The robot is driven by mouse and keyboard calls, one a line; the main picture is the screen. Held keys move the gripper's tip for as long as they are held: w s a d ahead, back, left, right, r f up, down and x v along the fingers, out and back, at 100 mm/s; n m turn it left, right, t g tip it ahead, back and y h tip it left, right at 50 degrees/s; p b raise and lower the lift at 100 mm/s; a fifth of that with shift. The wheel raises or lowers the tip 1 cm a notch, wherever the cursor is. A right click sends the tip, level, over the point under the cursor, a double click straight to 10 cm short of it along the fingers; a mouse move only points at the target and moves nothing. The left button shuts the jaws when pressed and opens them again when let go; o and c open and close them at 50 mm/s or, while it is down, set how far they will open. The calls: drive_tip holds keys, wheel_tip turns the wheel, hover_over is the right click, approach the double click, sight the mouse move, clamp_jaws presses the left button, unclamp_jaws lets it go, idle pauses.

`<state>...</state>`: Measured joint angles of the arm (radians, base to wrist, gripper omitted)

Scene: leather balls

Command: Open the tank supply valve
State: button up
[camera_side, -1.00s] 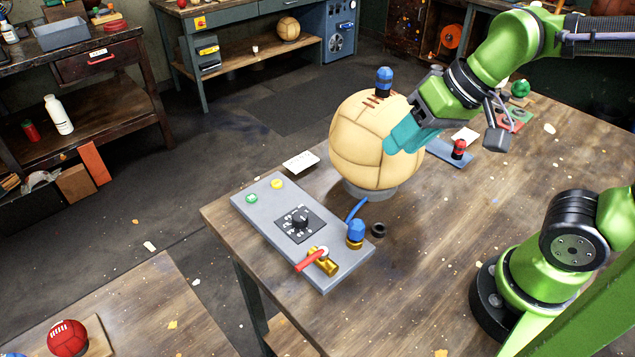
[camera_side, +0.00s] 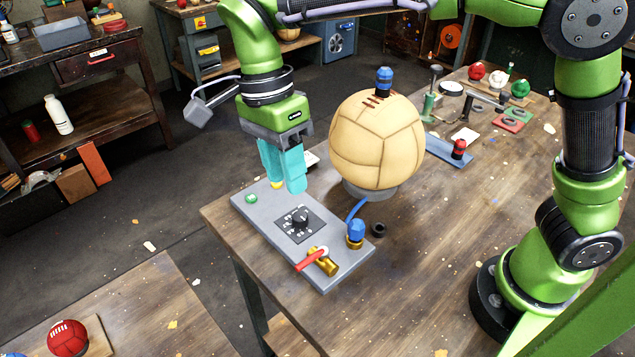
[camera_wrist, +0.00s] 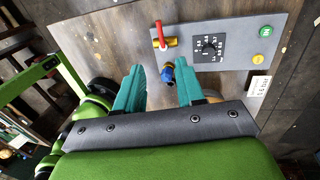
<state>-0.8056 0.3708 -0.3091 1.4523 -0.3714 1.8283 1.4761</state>
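The supply valve is a brass body (camera_side: 328,265) with a red lever (camera_side: 310,259), at the near end of a grey panel (camera_side: 262,217). The lever lies crosswise to the brass body. The wrist view also shows the red lever (camera_wrist: 161,36) and the brass body (camera_wrist: 172,42), beyond my fingertips. My gripper (camera_side: 284,186) has teal fingers pointing down above the far end of the panel, apart from the valve. In the wrist view my gripper (camera_wrist: 161,76) has a clear gap between its fingers, with nothing held.
A blue-capped fitting (camera_side: 356,232) with a blue hose stands beside the valve. A dial (camera_side: 299,223) and a green button (camera_side: 251,198) are on the panel. A large tan leather ball (camera_side: 377,145) stands close to the right of my gripper. A black ring (camera_side: 378,230) lies nearby.

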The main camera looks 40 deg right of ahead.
sight(305, 260)
drive_tip(key=s+f, duration=0.1)
drive_tip(key=f, duration=0.4)
drive_tip(key=s+f, duration=0.1)
drive_tip(key=f, duration=0.4)
drive_tip(key=s+f, duration=0.1)
drive_tip(key=f, duration=0.4)
drive_tip(key=shift+f, duration=0.35)
drive_tip(key=shift+c, duration=0.5)
clamp_jaws()
